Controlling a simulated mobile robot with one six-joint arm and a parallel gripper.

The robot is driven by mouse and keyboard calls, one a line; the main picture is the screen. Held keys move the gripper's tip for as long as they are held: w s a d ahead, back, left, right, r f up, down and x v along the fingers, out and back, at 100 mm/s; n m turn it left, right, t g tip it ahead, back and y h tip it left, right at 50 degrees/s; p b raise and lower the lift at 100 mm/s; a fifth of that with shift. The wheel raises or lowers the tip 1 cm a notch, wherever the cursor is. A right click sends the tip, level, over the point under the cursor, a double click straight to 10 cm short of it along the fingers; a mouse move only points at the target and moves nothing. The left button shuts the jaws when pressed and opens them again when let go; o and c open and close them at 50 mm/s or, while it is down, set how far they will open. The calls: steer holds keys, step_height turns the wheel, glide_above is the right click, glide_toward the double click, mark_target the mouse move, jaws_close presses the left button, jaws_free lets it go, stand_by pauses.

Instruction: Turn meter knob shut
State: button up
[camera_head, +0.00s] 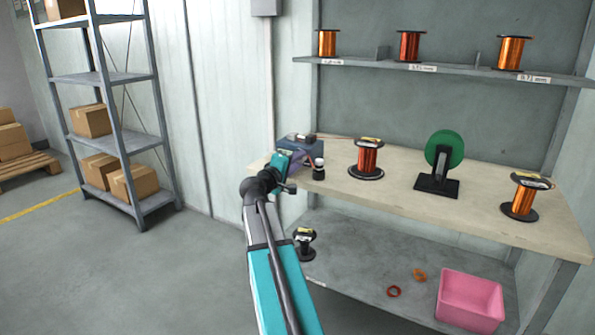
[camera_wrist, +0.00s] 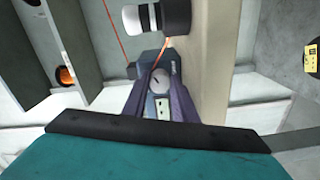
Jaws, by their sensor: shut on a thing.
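The meter (camera_head: 303,146) is a dark blue-grey box at the left end of the workbench. Its round grey knob (camera_wrist: 161,80) has a dark pointer mark and shows in the middle of the wrist view, with a small pale panel below it. My gripper (camera_head: 287,162) reaches the near side of the meter. In the wrist view, my gripper (camera_wrist: 160,88) is shut on the knob. In the head view the gripper and arm hide the knob and part of the meter's front.
A small black-and-white cylinder (camera_head: 318,169) stands close right of the meter. A copper wire spool (camera_head: 368,160), a green wheel on a black stand (camera_head: 444,152) and another spool (camera_head: 523,198) stand along the workbench (camera_head: 405,192). A pink bin (camera_head: 470,302) sits below.

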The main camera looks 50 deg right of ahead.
steer(key=m+b, duration=0.4)
steer(key=b, duration=0.1)
steer(key=shift+f+b, duration=0.35)
steer(key=m+b, duration=0.4)
steer(key=b, duration=0.1)
steer(key=shift+m+b, duration=0.35)
steer(key=shift+m, duration=0.05)
steer(key=m+b, duration=0.3)
steer(key=b, duration=0.1)
steer(key=shift+m, duration=0.4)
steer(key=m+b, duration=0.3)
steer(key=shift+r, duration=0.15)
steer(key=shift+b, duration=0.3)
steer(key=o, duration=1)
steer(key=shift+o, duration=0.2)
steer(key=shift+r, duration=0.1)
